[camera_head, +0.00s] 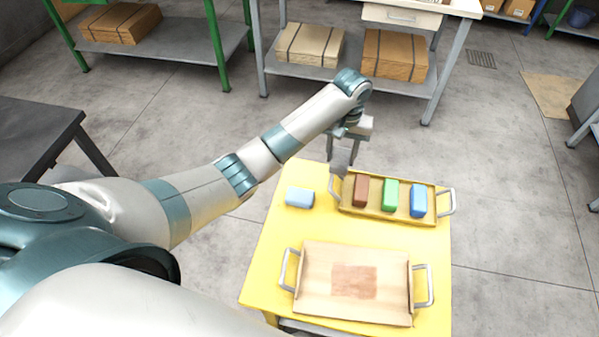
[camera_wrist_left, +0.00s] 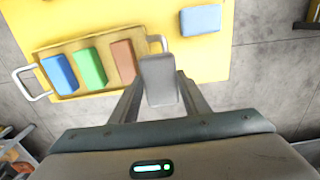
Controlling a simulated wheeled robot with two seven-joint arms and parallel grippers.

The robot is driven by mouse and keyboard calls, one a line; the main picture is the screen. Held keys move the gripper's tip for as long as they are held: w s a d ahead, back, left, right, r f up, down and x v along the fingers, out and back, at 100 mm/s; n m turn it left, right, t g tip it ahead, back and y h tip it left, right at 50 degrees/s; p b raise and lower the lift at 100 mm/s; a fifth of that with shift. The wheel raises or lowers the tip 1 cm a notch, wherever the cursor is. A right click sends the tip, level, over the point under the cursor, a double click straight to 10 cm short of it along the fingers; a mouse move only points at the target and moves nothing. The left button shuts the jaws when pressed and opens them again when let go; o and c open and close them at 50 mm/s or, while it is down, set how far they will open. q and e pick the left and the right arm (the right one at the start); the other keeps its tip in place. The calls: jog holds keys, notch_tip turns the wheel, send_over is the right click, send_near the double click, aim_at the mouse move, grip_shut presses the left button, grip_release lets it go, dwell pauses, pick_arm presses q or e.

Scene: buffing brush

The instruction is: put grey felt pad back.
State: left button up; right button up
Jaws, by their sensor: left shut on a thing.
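My left gripper (camera_head: 342,152) is shut on the grey felt pad (camera_head: 340,161), which hangs from its fingers above the far edge of the yellow table. In the left wrist view the grey pad (camera_wrist_left: 158,82) sits between the two fingers and covers part of the tray's end by its handle. The narrow yellow tray (camera_head: 432,197) holds a brown block (camera_head: 361,191), a green block (camera_head: 390,195) and a blue block (camera_head: 418,201) in a row. The end of this tray beside the brown block, under the pad, is partly hidden. My right gripper is not in view.
A light blue block (camera_head: 299,197) lies on the yellow table (camera_head: 270,245), left of the narrow tray. A wooden tray (camera_head: 310,279) with metal handles and a reddish-brown patch (camera_head: 354,280) stands at the front. Shelves with cardboard stacks (camera_head: 395,55) stand behind.

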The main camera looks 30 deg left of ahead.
pick_arm(q)
jog(key=shift+a+f, duration=0.15)
jog(key=shift+a, duration=0.15)
jog(key=a+f+p, duration=0.1)
jog(key=a+f, duration=0.1)
jog(key=a, duration=0.1)
jog(key=a+f+p, duration=0.1)
jog(key=a+f, duration=0.1)
jog(key=a, duration=0.2)
jog(key=s+a+f+p, duration=0.1)
jog(key=a+f, duration=0.1)
jog(key=a, duration=0.1)
jog(key=shift+s+a+f, duration=0.1)
jog(key=shift+a+f, duration=0.15)
jog(key=shift+a, duration=0.15)
jog(key=shift+a+f, duration=0.1)
jog(key=shift+f, duration=0.1)
